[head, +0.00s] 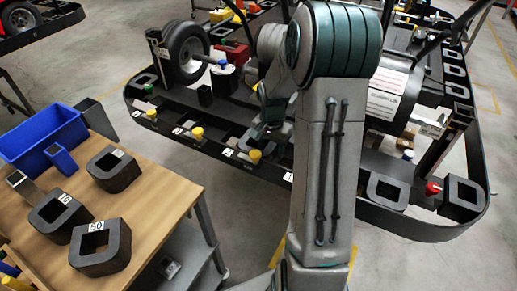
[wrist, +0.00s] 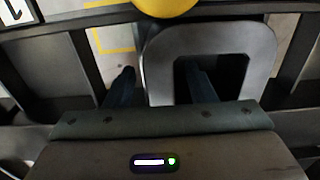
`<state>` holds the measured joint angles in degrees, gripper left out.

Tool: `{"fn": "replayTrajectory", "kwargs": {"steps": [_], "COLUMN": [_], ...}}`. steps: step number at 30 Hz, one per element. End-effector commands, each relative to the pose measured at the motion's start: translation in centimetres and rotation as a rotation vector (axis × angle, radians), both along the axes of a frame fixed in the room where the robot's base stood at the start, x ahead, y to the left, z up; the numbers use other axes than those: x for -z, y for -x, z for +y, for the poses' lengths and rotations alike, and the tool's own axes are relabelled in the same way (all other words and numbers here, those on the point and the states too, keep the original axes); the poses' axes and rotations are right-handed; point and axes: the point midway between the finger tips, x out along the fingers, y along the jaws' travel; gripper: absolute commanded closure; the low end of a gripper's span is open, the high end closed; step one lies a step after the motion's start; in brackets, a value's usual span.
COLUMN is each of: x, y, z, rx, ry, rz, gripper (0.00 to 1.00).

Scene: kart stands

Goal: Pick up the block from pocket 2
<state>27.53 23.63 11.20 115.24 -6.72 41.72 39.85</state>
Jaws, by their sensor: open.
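In the wrist view a dark grey block (wrist: 225,37) with a rounded outline and a square hole sits in a pocket of the black kart frame. My gripper (wrist: 161,85) is open. Its left finger is outside the block's left wall and its right finger reaches into the hole, so that wall lies between them. I cannot tell if either finger touches it. In the head view my gripper (head: 268,135) is low at the kart's near rail, and my arm hides most of the block. The pocket's number is not readable.
A yellow knob (wrist: 165,5) is just beyond the block, and pocket dividers stand on both sides. In the head view a wooden table (head: 150,195) at left holds a blue bin (head: 38,135) and several dark blocks. A tyre (head: 187,50) stands on the kart.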

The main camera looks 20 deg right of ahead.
Motion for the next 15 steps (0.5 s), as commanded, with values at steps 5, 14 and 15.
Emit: {"fn": "replayTrajectory", "kwargs": {"steps": [5, 14, 15], "x": [-0.03, -0.06, -0.06], "y": [0.00, -0.01, -0.01], "z": [0.01, 0.02, 0.02], "rx": [0.000, -0.001, -0.001], "ry": [0.000, 0.000, 0.000], "rz": [0.000, 0.000, 0.000], "gripper": [0.72, 1.00, 1.00]}}
